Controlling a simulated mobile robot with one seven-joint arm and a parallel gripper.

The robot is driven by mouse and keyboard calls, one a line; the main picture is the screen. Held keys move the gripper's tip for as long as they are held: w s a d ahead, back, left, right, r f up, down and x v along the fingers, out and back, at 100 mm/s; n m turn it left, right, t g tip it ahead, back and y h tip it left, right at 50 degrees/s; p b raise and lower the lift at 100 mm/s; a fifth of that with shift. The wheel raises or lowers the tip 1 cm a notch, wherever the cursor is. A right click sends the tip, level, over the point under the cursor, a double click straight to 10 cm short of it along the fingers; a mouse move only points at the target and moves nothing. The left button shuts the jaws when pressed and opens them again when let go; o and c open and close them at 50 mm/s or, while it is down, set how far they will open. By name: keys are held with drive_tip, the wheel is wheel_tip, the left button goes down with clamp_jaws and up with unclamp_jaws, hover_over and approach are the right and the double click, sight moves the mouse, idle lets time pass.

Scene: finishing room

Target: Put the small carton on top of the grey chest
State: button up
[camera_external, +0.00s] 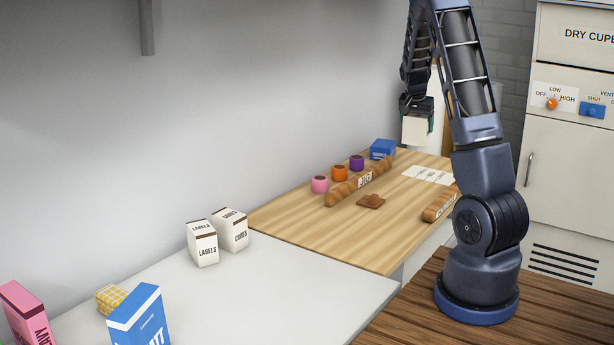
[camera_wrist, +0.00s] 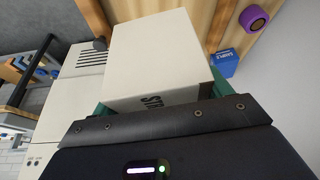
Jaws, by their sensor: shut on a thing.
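My gripper (camera_external: 417,116) is shut on a small white carton (camera_external: 416,131) and holds it up in the air, near the far end of the wooden worktop. In the wrist view the carton (camera_wrist: 150,52) fills the space between the green fingers of my gripper (camera_wrist: 160,92), with dark lettering partly cut off by the gripper. A grey shape (camera_external: 494,98) stands behind my arm in the external view, mostly hidden. I cannot tell whether it is the grey chest.
The wooden worktop (camera_external: 310,225) holds a blue box (camera_external: 382,149), several coloured pots, bread loaves and labels. Two white cartons (camera_external: 202,243) (camera_external: 233,230) stand on the pale counter (camera_external: 270,300). A pale dry cupboard (camera_external: 565,170) stands at right. The pale counter's middle is clear.

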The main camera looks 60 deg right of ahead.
drive_tip(key=shift+r, duration=0.65)
drive_tip(key=w+a, duration=1.6)
drive_tip(key=w, duration=0.1)
drive_tip(key=w+a+f, duration=0.1)
drive_tip(key=w+a, duration=0.5)
drive_tip(key=a, duration=0.6)
drive_tip(key=w+a+f, duration=0.1)
drive_tip(key=w+a, duration=0.5)
drive_tip(key=a, duration=0.5)
drive_tip(key=s+a+r+m, duration=0.1)
drive_tip(key=s+a+m, duration=0.1)
drive_tip(key=a, duration=5.4)
drive_tip(key=shift+g, duration=0.4)
drive_tip(key=f, duration=1.8)
drive_tip(key=shift+d+f, duration=0.25)
drive_tip(key=shift+f, duration=0.15)
drive_tip(key=shift+f, duration=0.15)
